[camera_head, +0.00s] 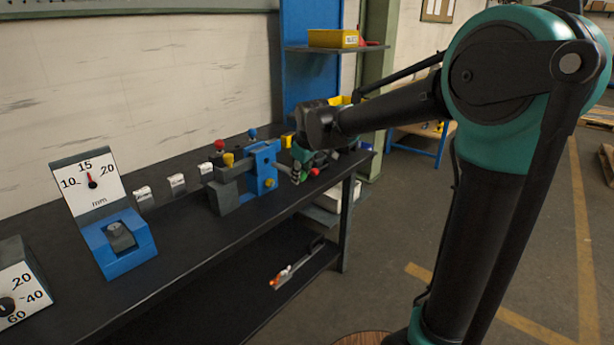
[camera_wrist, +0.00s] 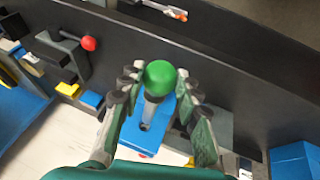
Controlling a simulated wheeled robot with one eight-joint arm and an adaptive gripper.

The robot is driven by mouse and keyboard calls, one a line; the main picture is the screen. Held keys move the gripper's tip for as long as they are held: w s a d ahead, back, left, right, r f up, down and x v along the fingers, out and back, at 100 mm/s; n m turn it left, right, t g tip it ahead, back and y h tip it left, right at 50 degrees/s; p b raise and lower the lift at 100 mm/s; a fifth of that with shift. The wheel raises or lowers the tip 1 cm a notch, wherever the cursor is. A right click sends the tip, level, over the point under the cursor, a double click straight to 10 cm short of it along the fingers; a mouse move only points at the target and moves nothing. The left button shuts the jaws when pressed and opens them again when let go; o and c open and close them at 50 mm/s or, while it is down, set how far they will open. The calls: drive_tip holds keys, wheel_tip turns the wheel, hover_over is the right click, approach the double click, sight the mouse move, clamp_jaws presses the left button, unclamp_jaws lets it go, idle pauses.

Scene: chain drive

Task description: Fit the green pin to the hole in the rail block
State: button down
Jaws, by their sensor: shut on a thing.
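The green pin has a round green ball head (camera_wrist: 160,75) and a short pale shaft (camera_wrist: 151,108) in the wrist view. My gripper (camera_wrist: 160,88) has one finger on each side of the head and is shut on the pin. Below the shaft is a blue block (camera_wrist: 160,136) with a dark hole (camera_wrist: 146,127). The shaft's lower end shows close to the hole, but I cannot tell whether it touches or enters it.
A red knob (camera_wrist: 88,43) on a grey bracket stands at the left of the wrist view. A blue box (camera_wrist: 295,160) is at lower right. In the head view a blue dial gauge (camera_head: 120,245) stands left on the dark bench (camera_head: 190,255). Bench in front is clear.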

sight(275, 163)
drive_tip(key=shift+w+a, duration=0.6)
drive_tip(key=shift+a, duration=0.1)
drive_tip(key=shift+w+a, duration=1)
drive_tip(key=shift+a, duration=0.35)
drive_tip(key=shift+w+a, duration=1.05)
drive_tip(key=shift+a, duration=0.25)
drive_tip(key=shift+w+a, duration=1)
drive_tip(key=shift+a, duration=0.35)
idle(1.6)
drive_tip(key=c, duration=1)
unclamp_jaws()
drive_tip(key=v, duration=1.2)
drive_tip(key=shift+d, duration=0.1)
